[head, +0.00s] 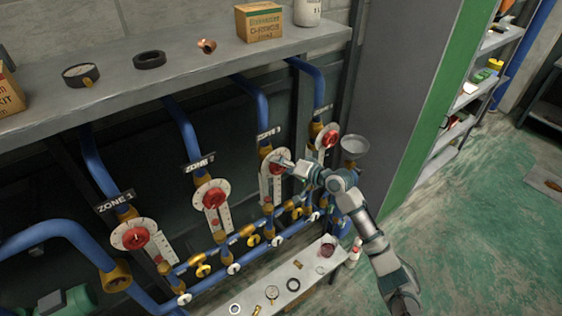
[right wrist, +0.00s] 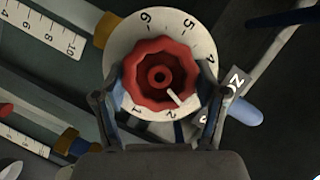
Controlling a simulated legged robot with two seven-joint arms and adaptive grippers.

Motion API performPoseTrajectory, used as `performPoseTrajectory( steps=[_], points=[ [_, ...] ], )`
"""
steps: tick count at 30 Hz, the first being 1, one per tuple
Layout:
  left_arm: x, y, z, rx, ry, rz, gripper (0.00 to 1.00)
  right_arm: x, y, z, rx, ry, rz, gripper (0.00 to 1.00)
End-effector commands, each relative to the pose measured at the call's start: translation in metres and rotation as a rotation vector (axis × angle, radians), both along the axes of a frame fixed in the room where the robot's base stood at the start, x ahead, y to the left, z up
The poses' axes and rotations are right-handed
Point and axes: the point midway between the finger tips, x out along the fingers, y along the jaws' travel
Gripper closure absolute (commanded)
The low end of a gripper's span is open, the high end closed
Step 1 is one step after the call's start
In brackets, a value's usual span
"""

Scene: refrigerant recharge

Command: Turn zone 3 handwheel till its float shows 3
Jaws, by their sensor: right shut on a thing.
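The zone 3 handwheel (head: 279,156) is red, on a round white dial third from the left in the head view. In the right wrist view the scalloped handwheel (right wrist: 160,76) fills the middle, over a numbered dial (right wrist: 123,47). Its white pointer mark aims to the lower right, toward the side with the 2. My right gripper (head: 287,164) is shut on the handwheel; in the wrist view its fingers flank the wheel left and right. The white scale plate (head: 273,192) hangs below the dial; its float reading is too small to tell. My left gripper is not in view.
Similar red handwheels stand at zone 1 (head: 136,238), zone 2 (head: 214,197) and far right (head: 329,138). Blue pipes with yellow valves run below. A grey shelf (head: 200,75) above holds a box (head: 260,23) and small parts. A low bench (head: 255,284) holds loose parts. Green floor lies right.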

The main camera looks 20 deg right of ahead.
Motion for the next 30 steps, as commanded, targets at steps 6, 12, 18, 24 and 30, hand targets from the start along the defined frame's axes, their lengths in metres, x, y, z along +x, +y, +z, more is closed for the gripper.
performPoseTrajectory(
  steps=[6,12,18,24,30],
  points=[
    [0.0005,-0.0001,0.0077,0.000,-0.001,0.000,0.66,-0.0015,0.0021,-0.0084,-0.083,-0.009,0.006,0.63],
    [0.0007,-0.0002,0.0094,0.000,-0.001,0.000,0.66,-0.0015,0.0024,-0.0102,-0.109,-0.016,0.006,0.63],
    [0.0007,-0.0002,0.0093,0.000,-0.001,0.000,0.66,-0.0012,0.0026,-0.0112,-0.113,-0.017,0.006,0.63],
    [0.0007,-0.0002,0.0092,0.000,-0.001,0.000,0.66,-0.0012,0.0026,-0.0113,-0.113,-0.016,0.006,0.26],
    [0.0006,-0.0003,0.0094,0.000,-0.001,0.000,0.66,-0.0011,0.0018,-0.0076,-0.110,-0.024,0.004,0.03]
  ],
)
